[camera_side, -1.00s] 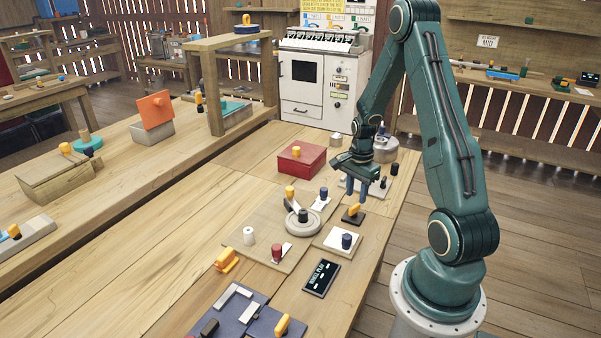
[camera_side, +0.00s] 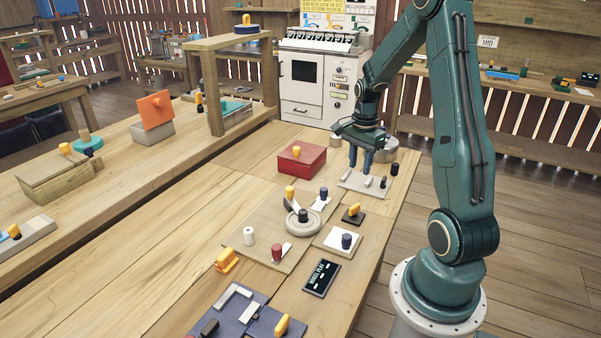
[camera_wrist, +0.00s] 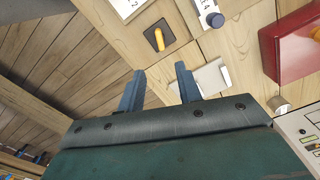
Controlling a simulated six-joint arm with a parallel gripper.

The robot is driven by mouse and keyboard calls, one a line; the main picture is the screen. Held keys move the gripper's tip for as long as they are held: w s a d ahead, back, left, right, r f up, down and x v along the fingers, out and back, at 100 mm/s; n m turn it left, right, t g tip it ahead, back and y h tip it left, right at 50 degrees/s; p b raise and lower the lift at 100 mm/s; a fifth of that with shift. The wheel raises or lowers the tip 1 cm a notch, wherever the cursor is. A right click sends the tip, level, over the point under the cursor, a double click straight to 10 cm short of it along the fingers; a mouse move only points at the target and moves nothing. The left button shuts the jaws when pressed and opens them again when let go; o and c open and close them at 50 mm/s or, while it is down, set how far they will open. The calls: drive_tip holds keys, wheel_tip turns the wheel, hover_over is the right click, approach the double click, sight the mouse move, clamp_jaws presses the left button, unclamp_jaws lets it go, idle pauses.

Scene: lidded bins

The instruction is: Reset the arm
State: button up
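My gripper (camera_side: 359,158) is above the far right part of the workbench (camera_side: 215,215), over a pale plate (camera_side: 362,182) with small dark and grey pegs. In the wrist view my gripper (camera_wrist: 158,85) has its two blue fingers apart with nothing between them. Part of the pale plate (camera_wrist: 212,78) shows behind the right finger in that view. The fingers appear raised above the bench.
A red box (camera_side: 302,158) with a yellow knob stands left of my gripper. A white cabinet (camera_side: 318,85) stands behind.

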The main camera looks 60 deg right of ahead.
drive_tip(key=w+a+r+n+t+h, duration=0.1)
drive_tip(key=w+a+r+n+t, duration=0.1)
drive_tip(key=a+r+n, duration=1.1)
drive_tip(key=s+a+r+n+t, duration=0.1)
drive_tip(key=s+a+n, duration=0.3)
drive_tip(key=a, duration=0.4)
drive_tip(key=s+a+r+n+t+y, duration=0.1)
drive_tip(key=s+a+r+n, duration=0.3)
drive_tip(key=a, duration=0.4)
drive_tip(key=shift+s+a+n+t, duration=0.25)
drive_tip(key=shift+s+n+t, duration=0.45)
drive_tip(key=shift+s, duration=0.4)
